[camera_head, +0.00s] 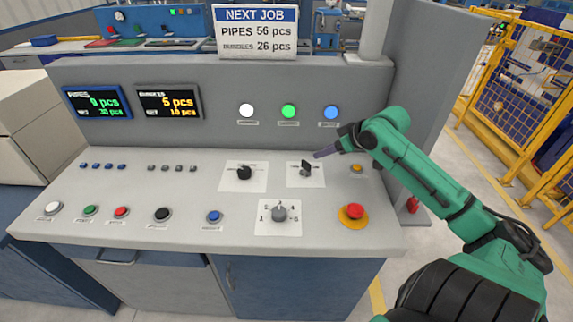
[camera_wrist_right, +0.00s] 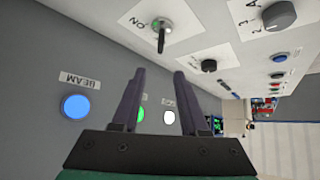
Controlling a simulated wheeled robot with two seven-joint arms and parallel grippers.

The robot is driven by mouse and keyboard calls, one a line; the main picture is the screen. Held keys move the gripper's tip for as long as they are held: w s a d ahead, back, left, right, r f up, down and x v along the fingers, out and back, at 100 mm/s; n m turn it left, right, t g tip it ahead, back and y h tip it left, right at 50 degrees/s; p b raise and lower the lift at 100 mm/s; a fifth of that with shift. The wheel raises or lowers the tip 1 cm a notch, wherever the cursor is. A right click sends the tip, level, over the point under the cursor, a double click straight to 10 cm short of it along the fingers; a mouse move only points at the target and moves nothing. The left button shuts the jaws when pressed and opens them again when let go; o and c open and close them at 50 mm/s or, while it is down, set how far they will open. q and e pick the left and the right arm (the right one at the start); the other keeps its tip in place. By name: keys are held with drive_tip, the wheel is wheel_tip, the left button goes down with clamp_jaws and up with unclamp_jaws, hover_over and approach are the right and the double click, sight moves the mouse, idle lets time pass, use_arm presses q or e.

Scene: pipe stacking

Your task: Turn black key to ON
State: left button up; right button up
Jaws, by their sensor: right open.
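The black key (camera_head: 306,167) stands in a round lock on a white plate (camera_head: 318,182) on the console's sloped top. In the right wrist view the key (camera_wrist_right: 161,40) sits in its lock with an ON label beside it. My right gripper (camera_head: 320,154) is just right of and behind the key, with its fingers pointing left. In the right wrist view the gripper (camera_wrist_right: 159,75) has its fingers apart with nothing between them; the key appears beyond the tips, not touched. My left gripper is not in view.
A black knob (camera_head: 244,172) is left of the key, a grey numbered selector (camera_head: 280,213) in front. A red emergency button (camera_head: 355,210) and small orange button (camera_head: 357,168) are to the right. The upright panel behind carries white, green and blue (camera_head: 331,113) lights.

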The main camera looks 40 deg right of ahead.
sight(307, 162)
drive_tip(key=x, duration=0.9)
drive_tip(key=shift+s+d+f, duration=0.15)
drive_tip(key=shift+s+f, duration=0.1)
drive_tip(key=shift+f, duration=0.3)
drive_tip(key=shift+x, duration=0.95)
drive_tip(key=shift+s, duration=0.15)
clamp_jaws()
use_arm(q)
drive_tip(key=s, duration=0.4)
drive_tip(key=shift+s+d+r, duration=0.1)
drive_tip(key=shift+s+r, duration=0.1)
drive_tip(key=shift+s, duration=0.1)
